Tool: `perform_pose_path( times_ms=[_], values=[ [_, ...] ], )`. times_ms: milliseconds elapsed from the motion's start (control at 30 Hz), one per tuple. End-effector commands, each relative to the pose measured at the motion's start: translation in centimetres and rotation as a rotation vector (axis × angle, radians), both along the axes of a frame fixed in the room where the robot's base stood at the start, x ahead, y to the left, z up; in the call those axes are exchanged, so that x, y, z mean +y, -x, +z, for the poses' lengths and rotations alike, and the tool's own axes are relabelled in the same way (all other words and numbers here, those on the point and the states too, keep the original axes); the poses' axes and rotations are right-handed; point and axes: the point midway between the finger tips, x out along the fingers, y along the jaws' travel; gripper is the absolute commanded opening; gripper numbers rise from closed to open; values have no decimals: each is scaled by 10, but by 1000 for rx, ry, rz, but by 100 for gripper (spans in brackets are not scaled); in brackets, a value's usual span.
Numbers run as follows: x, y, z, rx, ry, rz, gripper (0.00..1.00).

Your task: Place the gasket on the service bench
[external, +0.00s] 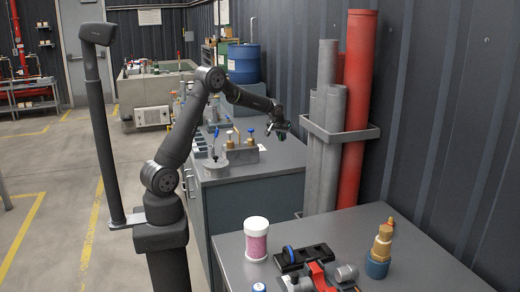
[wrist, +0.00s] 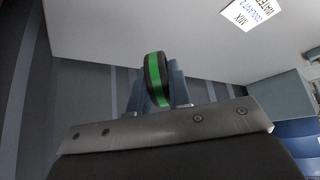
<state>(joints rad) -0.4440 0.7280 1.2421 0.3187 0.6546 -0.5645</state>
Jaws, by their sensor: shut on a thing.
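My gripper (wrist: 155,85) is shut on a black ring with a green band, which I take as the gasket (wrist: 156,78). It stands edge-on between the bluish fingers in the wrist view. In the external view my gripper (external: 281,127) is above the right side of the farther grey bench (external: 280,163), near the wall. The gasket is too small to make out there. A nearer grey bench (external: 330,228) stands at the front right. I cannot tell which bench is the service bench.
The farther bench holds brass fittings on a grey block (external: 240,152) and a blue-handled valve (external: 215,160). Red and grey pipes (external: 357,100) stand in a wall rack right of my gripper. A pink-and-white jar (external: 256,240) and a brass-and-blue fitting (external: 380,250) stand on the nearer bench.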

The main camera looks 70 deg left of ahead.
Motion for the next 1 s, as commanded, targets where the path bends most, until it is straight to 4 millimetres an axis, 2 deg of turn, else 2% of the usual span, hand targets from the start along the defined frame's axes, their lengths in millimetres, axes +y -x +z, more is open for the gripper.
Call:
perform_pose_path(
  times_ms=[33, 100, 367, 500, 700, 833, 1000],
  values=[
    [-30, 4, -1, 1, 1, -54, 0],
    [-65, 10, -4, 0, 0, -122, 0],
    [-189, 49, -20, 1, 1, -365, 0],
    [-255, 63, -36, 2, 0, -492, 0],
    [-341, 86, -60, 3, 0, -656, 0],
    [-381, 102, -71, 3, -1, -737, 0],
    [-408, 116, -79, 3, 0, -795, 0]
  ],
)
